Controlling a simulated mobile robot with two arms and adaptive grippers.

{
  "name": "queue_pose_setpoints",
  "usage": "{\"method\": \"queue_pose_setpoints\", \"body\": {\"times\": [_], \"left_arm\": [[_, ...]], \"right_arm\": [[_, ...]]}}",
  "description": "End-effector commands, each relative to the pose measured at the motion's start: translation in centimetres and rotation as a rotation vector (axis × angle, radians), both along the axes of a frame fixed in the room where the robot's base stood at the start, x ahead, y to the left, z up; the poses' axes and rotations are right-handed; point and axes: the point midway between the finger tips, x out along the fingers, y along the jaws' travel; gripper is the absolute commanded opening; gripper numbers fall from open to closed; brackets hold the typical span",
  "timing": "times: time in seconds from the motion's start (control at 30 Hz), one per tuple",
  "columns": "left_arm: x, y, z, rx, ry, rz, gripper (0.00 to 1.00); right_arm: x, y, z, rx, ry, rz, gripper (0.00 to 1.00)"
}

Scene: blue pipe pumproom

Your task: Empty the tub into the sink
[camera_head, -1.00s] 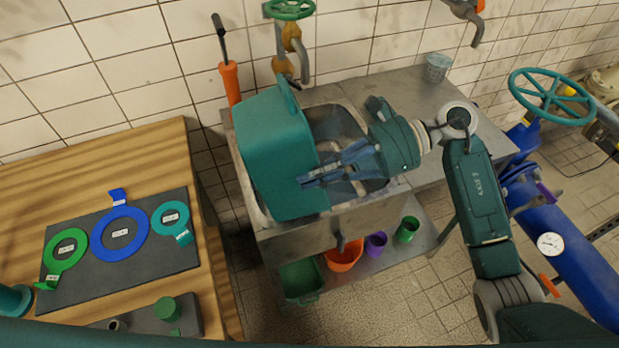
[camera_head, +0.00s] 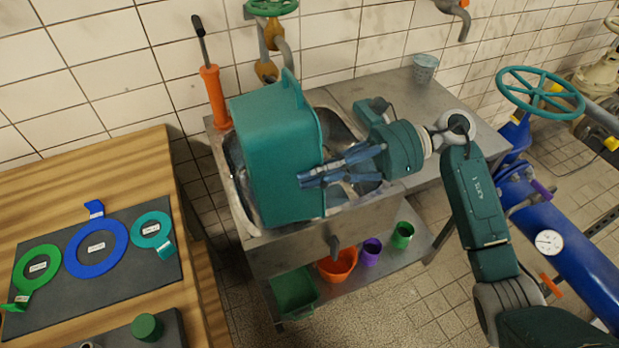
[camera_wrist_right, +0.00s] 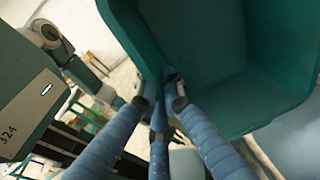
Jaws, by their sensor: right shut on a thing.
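The teal tub (camera_head: 270,155) is tipped on its side over the left part of the metal sink (camera_head: 338,123). Its underside faces left and its open side faces right, toward my right gripper. My right gripper (camera_head: 308,179) reaches in from the right and is shut on the tub's near right rim. In the right wrist view, the blue fingers (camera_wrist_right: 165,85) meet at the edge of the tub (camera_wrist_right: 215,60), and no contents show inside the part in view. What lies in the sink under the tub is mostly hidden. My left gripper is not in view.
A wooden table (camera_head: 90,185) at left carries a dark mat with rings. An orange-handled tool (camera_head: 213,95) stands behind the sink. A grey cup (camera_head: 425,68) sits on the right counter. Below are an orange bowl (camera_head: 338,268), purple and green cups, and a green bin (camera_head: 293,295).

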Motion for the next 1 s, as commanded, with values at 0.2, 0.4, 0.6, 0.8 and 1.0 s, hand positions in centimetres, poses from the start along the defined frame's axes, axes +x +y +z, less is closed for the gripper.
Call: {"method": "queue_pose_setpoints", "body": {"times": [0.2,0.4,0.6,0.8,1.0], "left_arm": [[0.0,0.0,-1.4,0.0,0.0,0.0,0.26],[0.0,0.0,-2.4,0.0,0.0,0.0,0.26],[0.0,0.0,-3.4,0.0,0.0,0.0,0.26],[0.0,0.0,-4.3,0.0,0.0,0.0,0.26],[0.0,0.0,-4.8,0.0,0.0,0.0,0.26]], "right_arm": [[0.3,-0.5,-0.1,0.038,0.012,0.0,0.0],[0.4,-1.0,-0.1,0.071,0.024,0.0,0.0],[0.7,-1.5,0.0,0.103,0.037,-0.001,0.0],[0.8,-1.9,0.0,0.132,0.049,0.0,0.0],[0.9,-2.2,0.1,0.152,0.058,0.0,0.0]]}}
